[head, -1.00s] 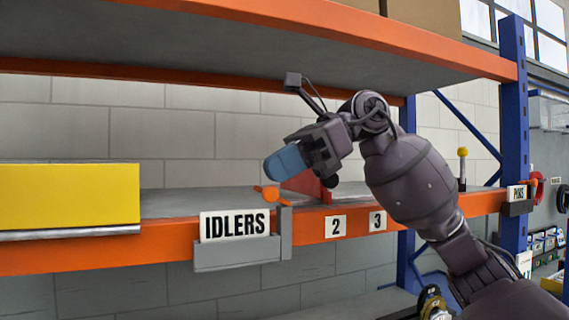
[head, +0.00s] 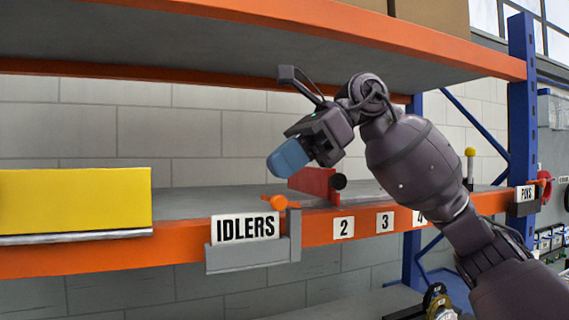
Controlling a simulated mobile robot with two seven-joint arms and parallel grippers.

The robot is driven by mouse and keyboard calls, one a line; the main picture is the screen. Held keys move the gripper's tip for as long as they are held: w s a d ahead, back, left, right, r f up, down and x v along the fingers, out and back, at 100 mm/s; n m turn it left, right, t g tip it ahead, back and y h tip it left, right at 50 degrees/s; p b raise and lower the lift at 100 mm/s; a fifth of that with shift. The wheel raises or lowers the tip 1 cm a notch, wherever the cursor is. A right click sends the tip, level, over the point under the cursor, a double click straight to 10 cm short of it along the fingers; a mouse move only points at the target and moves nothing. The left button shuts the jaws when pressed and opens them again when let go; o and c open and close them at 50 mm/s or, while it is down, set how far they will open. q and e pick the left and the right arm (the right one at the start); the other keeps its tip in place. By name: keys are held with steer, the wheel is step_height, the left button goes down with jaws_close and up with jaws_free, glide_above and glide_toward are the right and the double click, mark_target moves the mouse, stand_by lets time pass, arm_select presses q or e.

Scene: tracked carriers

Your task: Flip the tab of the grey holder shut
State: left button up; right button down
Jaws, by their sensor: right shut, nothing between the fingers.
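The grey holder (head: 252,257) is fixed on the front edge of the orange shelf beam and holds a white card reading IDLERS (head: 245,228). An orange tab (head: 277,202) shows at the top of the holder's right-hand upright, pointing up and left above the card's right end; it does not lie across the card. My right gripper (head: 288,158), with blue fingertips, is shut and empty. In the picture it is above the tab, with a visible gap between them. My left gripper is not in view.
A yellow panel (head: 75,200) stands at the shelf's left. A red block (head: 314,183) is on the shelf behind my gripper. An upper shelf (head: 250,40) hangs above my arm. A yellow-topped post (head: 470,165) and a blue upright (head: 522,130) are at the right.

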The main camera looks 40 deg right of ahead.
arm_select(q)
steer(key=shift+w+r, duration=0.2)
arm_select(e)
step_height(320, 180, up, 5)
steer(key=p, duration=0.3)
steer(key=shift+f, duration=0.1)
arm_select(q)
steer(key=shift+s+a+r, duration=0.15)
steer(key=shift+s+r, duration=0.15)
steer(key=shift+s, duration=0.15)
arm_select(e)
step_height(320, 180, up, 9)
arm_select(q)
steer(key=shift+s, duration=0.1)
arm_select(e)
steer(key=shift+d, duration=0.1)
stand_by(0.6)
